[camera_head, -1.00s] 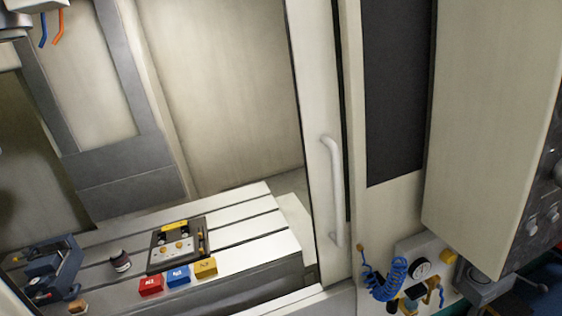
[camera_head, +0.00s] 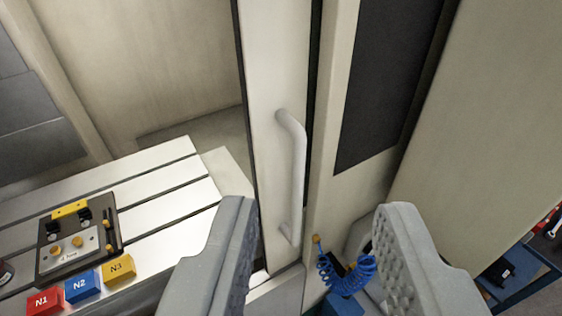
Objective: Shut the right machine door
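The right machine door (camera_head: 272,60) is a cream sliding panel. It stands at the right side of the machine opening, which is open to its left. Its white vertical bar handle (camera_head: 297,170) is in the middle of the view. My gripper (camera_head: 312,215) is open and empty, with one grey finger on each side of the lower handle in the picture. I cannot tell how far the fingertips are from the handle; no contact shows.
Inside the opening is a slotted table (camera_head: 160,165) with a mould base (camera_head: 75,240) and red, blue and yellow blocks N1 (camera_head: 44,301), N2 (camera_head: 82,286) and N3 (camera_head: 118,269).

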